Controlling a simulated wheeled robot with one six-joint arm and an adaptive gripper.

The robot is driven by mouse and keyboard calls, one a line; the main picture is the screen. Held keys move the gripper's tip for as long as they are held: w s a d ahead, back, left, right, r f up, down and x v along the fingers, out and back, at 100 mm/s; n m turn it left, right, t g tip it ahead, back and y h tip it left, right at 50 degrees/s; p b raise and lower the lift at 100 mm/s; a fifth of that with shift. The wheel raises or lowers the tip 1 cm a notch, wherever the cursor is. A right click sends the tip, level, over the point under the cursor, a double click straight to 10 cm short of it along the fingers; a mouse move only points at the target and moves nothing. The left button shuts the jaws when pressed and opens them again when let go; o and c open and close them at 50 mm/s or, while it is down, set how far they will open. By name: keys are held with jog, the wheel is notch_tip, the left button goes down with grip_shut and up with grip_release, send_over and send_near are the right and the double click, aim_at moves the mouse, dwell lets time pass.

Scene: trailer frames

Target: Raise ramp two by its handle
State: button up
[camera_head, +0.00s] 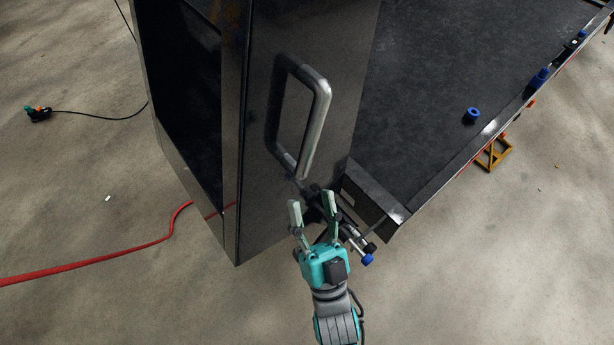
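A dark metal ramp (345,45) stands upright at the trailer's near end, and a grey bar handle (318,120) is fixed to its face. I cannot tell from any mark whether this is ramp two. My gripper (312,203), teal with pale green fingers, is below the handle's lower end, its fingers pointing up the picture. The fingers are apart with nothing seen between them. The gripper appears clear of the handle.
The dark trailer deck (450,70) extends to the upper right, with a blue round part (472,115) near its edge. Dark fittings with a blue cap (367,259) sit right of my gripper. A red hose (100,264) crosses the concrete floor at left.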

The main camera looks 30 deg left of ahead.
jog(key=shift+v, duration=0.95)
jog(key=shift+d, duration=0.1)
jog(key=s+d, duration=0.4)
jog(key=d, duration=0.9)
jog(key=shift+s, duration=0.35)
jog(key=shift+f, duration=0.1)
dwell(0.4)
jog(key=s+d+f+m+g+h, duration=0.1)
jog(key=s+d+f+m+h, duration=0.2)
jog(key=s+d+f+h, duration=0.3)
jog(key=s+d+f+m+g+h, duration=0.2)
jog(key=s+d+f+h, duration=0.5)
jog(key=d+h, duration=0.4)
jog(key=shift+s+d+m+h, duration=0.35)
jog(key=shift+s+h, duration=0.4)
jog(key=shift+h, duration=0.35)
jog(key=shift+a, duration=0.1)
